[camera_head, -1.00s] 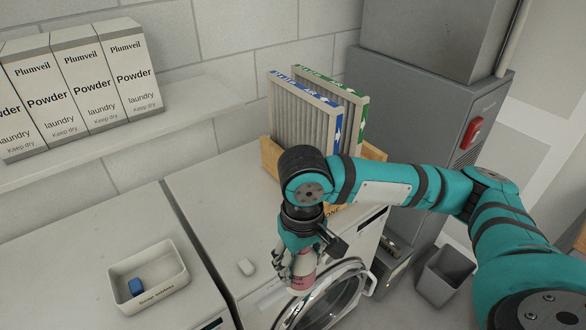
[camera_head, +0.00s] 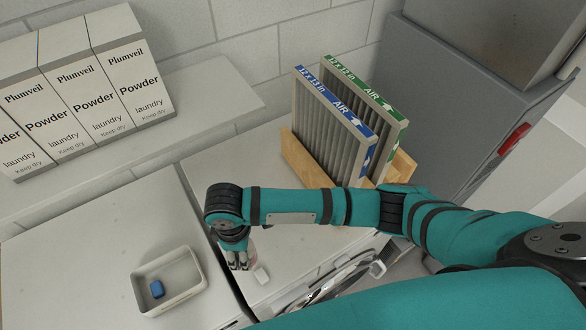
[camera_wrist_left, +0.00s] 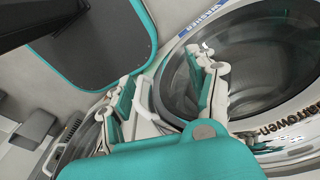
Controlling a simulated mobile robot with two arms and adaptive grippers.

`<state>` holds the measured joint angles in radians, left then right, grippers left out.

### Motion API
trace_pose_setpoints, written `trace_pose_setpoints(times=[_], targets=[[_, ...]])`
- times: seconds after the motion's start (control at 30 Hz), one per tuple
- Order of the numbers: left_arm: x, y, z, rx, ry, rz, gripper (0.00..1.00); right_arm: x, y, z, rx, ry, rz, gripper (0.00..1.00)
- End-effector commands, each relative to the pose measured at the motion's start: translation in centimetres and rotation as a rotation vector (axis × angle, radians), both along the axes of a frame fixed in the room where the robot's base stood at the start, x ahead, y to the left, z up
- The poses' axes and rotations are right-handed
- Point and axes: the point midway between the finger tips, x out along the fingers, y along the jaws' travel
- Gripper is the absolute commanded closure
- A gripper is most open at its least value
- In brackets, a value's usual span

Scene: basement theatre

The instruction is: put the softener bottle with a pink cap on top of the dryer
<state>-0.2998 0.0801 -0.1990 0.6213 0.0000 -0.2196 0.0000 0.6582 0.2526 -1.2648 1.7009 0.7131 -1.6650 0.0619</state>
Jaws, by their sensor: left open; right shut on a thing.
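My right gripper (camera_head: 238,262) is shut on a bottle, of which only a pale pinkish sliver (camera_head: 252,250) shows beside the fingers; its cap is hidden. The gripper points down over the left front part of the right-hand machine's top (camera_head: 225,165), close to the gap between the two machines. Whether the bottle touches the top, I cannot tell. The left-hand machine's top (camera_head: 90,235) lies left of the gap. My left gripper (camera_wrist_left: 168,88) is open and empty in the left wrist view, in front of a round-doored machine labelled WASHER (camera_wrist_left: 285,65).
A white tray (camera_head: 190,297) with a blue piece (camera_head: 157,289) stands on the left machine. Air filters (camera_head: 335,125) stand in a wooden holder (camera_head: 293,160) at the right machine's back. Powder boxes (camera_head: 95,90) line the shelf (camera_head: 205,95).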

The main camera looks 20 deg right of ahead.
Motion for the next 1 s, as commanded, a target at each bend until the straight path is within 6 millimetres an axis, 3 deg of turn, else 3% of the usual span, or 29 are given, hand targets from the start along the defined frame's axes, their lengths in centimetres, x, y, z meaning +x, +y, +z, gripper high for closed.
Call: trace_pose_setpoints(times=[0.07,0.17,0.37,0.6,0.7,1.0], targets=[[-0.8,0.1,0.8,0.003,0.012,-0.001,0.41,-0.5,1.0,0.1,-0.001,-0.003,0.058,0.82],[-1.5,0.3,0.8,0.004,0.023,-0.001,0.41,-0.1,0.8,-0.3,-0.005,-0.008,0.089,0.82],[-1.4,0.3,0.7,0.005,0.021,-0.002,0.41,3.2,-2.6,-0.8,-0.01,-0.01,0.09,0.82],[1.1,0.0,-2.9,0.0,-0.015,-0.002,0.41,7.6,-7.2,-2.2,-0.006,-0.012,0.089,0.82],[1.1,-0.1,-4.1,-0.001,-0.015,-0.002,0.41,9.1,-8.7,-2.2,-0.005,-0.011,0.091,0.82],[0.0,0.0,-5.6,-0.001,0.001,-0.002,0.41,10.5,-10.2,-2.2,-0.003,-0.008,0.094,0.82]])
